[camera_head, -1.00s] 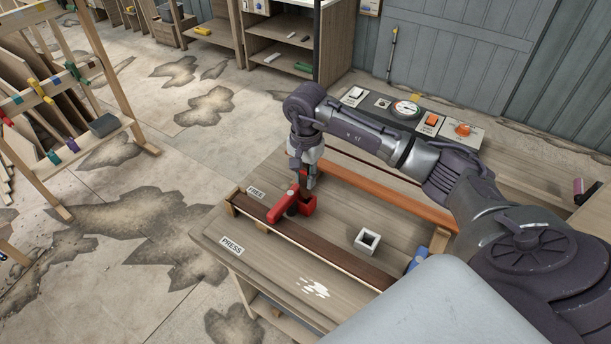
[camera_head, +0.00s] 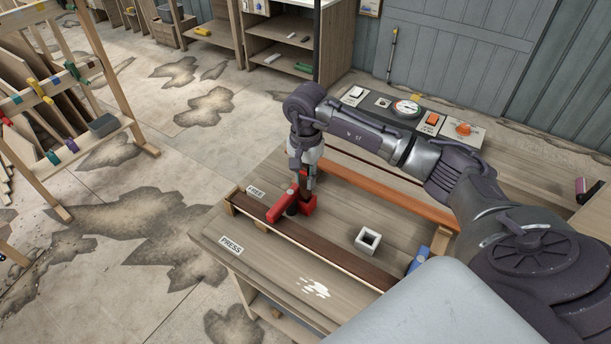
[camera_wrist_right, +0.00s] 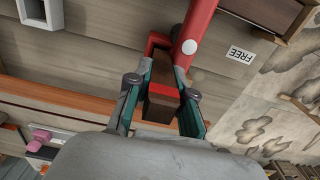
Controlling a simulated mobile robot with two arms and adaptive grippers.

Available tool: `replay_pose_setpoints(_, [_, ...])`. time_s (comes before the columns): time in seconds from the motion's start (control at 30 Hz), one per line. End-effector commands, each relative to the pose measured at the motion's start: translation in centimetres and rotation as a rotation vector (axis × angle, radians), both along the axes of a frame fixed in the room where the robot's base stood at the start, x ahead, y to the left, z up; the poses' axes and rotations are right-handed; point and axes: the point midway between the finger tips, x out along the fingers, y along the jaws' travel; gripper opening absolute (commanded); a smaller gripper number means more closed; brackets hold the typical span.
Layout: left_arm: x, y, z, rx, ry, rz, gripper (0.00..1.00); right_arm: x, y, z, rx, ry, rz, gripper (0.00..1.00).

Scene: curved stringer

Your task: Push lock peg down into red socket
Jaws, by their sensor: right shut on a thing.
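My right gripper (camera_head: 306,171) points down over the red socket (camera_head: 308,205) on the bench and is shut on the dark lock peg (camera_head: 304,190). In the right wrist view the peg, brown with a red band (camera_wrist_right: 165,89), sits between the green-padded fingers (camera_wrist_right: 163,84). Its far end is at the red socket (camera_wrist_right: 154,42). How deep it sits in the socket is hidden. A red handle (camera_head: 281,207) lies beside the socket across the dark curved strip (camera_head: 335,248). My left gripper is not in view.
A white square socket (camera_head: 368,240) and a blue block (camera_head: 417,260) stand to the right on the bench. The FREE label (camera_head: 256,193) and PRESS label (camera_head: 231,246) are at the left. A panel with a gauge (camera_head: 406,109) stands behind.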

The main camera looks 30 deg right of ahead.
Motion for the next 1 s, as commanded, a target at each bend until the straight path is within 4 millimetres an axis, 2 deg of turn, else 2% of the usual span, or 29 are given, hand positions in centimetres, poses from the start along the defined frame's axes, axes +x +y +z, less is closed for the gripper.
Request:
replay_pose_setpoints(0.73, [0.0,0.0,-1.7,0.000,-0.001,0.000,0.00,0.0,0.0,-2.0,0.000,-0.001,-0.001,0.00])
replay_pose_setpoints(1.0, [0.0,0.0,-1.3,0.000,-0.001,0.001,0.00,0.0,0.0,-1.4,-0.001,0.000,0.000,0.00])
